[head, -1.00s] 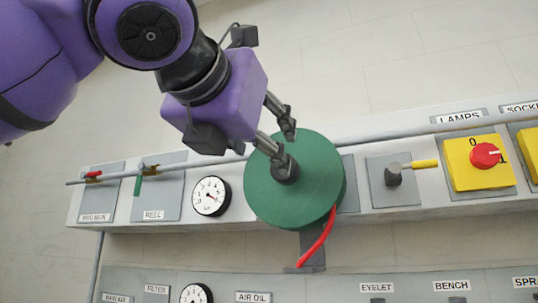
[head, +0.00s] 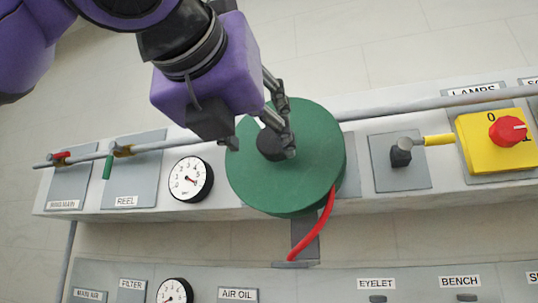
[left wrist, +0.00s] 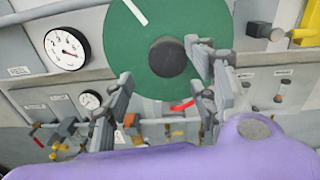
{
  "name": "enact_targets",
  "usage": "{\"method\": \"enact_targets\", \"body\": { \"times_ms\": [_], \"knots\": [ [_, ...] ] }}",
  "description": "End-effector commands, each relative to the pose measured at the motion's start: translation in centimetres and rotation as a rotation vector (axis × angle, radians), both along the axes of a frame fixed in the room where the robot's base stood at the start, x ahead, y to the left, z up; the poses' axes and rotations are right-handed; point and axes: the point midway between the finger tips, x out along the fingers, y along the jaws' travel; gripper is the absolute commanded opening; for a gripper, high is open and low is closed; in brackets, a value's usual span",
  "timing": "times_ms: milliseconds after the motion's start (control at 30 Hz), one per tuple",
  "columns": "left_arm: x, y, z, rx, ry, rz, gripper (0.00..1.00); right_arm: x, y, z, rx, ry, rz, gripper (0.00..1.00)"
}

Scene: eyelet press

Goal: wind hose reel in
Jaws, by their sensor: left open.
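The hose reel is a round green disc (head: 300,185) on the front of the upper panel. A dark round knob (head: 270,143) stands out near its middle. A red hose (head: 315,228) runs down from the reel's lower right edge. My left gripper (head: 286,129) is open in front of the reel's upper part, its lower fingertip overlapping the knob's right side. In the left wrist view the disc (left wrist: 130,45) and knob (left wrist: 168,56) show beyond and between the spread fingers. I cannot tell whether a finger touches the knob. My right gripper is not in view.
A gauge (head: 191,179) and a valve plate labelled REEL (head: 140,180) are left of the reel. A lever on a grey plate (head: 400,178) and a yellow box with a red knob (head: 507,131) are at right. A pipe (head: 400,108) runs along the panel top.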

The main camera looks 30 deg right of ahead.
Motion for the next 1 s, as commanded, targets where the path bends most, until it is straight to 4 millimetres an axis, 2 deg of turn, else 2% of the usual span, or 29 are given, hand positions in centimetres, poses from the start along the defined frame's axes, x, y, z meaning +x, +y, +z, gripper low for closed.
{"method": "enact_targets", "body": {
  "times_ms": [100,300,433,700,833,1000],
  "knots": [
    [0.8,-1.1,0.1,0.000,-0.002,-0.002,0.53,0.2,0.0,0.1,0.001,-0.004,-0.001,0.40],
    [3.1,-3.6,0.0,0.000,-0.001,-0.001,0.53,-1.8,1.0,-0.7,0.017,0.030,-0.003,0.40],
    [4.1,-4.7,0.1,0.001,-0.002,-0.001,0.53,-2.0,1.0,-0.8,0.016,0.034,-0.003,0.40],
    [4.7,-5.4,0.1,0.000,-0.006,-0.001,0.53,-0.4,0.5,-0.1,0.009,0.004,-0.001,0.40],
    [4.7,-5.4,0.1,0.000,-0.005,-0.001,0.53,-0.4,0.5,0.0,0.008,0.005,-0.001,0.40],
    [4.8,-5.4,0.1,0.001,-0.005,0.000,0.30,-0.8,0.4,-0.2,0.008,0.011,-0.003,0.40]
  ]
}}
